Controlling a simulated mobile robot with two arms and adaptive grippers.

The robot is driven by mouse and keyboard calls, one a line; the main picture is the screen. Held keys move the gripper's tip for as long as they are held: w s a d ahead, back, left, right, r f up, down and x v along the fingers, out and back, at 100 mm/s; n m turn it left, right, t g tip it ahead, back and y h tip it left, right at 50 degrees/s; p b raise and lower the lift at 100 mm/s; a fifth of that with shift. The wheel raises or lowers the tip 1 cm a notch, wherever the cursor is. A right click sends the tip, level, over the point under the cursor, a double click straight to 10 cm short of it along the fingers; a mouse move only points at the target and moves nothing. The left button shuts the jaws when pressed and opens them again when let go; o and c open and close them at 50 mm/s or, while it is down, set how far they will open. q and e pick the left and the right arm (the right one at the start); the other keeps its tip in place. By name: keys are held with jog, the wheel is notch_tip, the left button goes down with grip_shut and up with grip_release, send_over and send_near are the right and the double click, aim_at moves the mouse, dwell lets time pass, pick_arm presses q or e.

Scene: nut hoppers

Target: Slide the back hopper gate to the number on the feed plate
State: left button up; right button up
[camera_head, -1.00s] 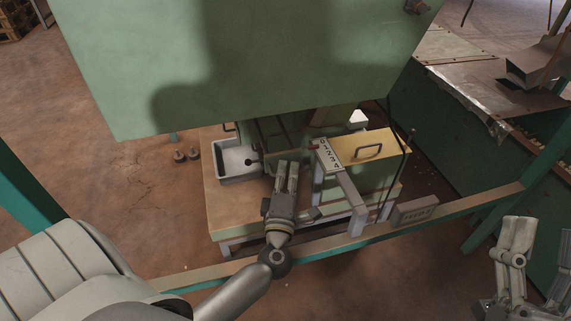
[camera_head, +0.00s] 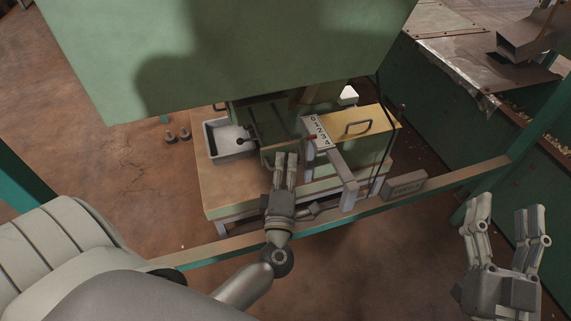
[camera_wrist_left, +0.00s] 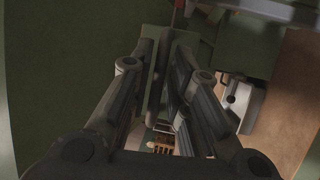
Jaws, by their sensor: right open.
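The back hopper gate (camera_head: 268,157) is a green plate by the pale number strip (camera_head: 320,136). A small red pointer (camera_head: 311,138) sits beside the strip, near its lower numbers; the exact number is hard to read. My left gripper (camera_head: 286,156) has its fingers close together around the gate's edge. My right gripper (camera_head: 508,212) is open and empty at lower right.
A large green panel (camera_head: 220,55) hangs over the bench (camera_head: 222,190). A white tray (camera_head: 212,143) is left of the gate. A beam (camera_head: 340,211) crosses in front. A dark cable hangs near the box.

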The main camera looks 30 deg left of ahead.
pick_arm(q)
jog(key=v, duration=1.2)
dwell(0.4)
